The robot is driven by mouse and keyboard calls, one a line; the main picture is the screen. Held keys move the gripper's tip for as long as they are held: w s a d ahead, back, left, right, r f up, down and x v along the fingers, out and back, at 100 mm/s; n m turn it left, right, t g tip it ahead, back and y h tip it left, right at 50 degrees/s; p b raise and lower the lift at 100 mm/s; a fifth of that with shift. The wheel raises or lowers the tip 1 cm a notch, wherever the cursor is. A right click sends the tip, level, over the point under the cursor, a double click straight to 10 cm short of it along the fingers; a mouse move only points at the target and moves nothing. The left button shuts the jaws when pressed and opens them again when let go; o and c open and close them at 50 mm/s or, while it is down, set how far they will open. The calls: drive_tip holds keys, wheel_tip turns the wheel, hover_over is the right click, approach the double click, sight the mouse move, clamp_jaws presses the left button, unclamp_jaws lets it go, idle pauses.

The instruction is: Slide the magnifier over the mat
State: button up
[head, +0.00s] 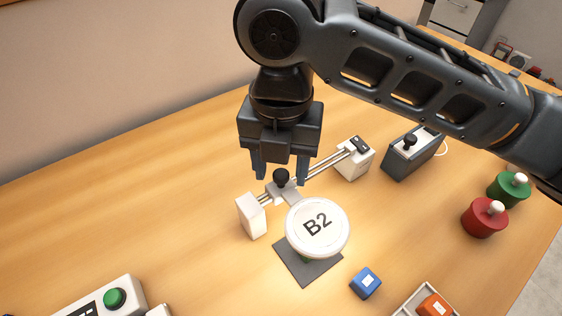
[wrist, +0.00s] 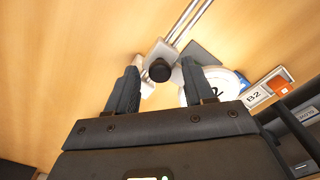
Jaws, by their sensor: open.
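The magnifier (head: 318,228) is a round white-rimmed lens showing "B2", joined by a grey carriage to a two-rod rail. A black knob (head: 281,177) stands on the carriage, close to the rail's left end block (head: 250,215). My gripper (head: 281,172) is open and points down, with its fingers on either side of the knob in the picture. In the wrist view the knob (wrist: 159,71) lies between the fingertips; I see no contact. The lens (wrist: 200,88) is partly hidden by a finger.
The rail's far end block (head: 354,160) stands near a grey box with a black lever (head: 412,153). Red (head: 485,218) and green (head: 508,190) round pieces are at right. A blue block (head: 366,283) and a tray with an orange block (head: 435,306) lie in front.

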drive_tip(key=shift+c, duration=0.5)
clamp_jaws()
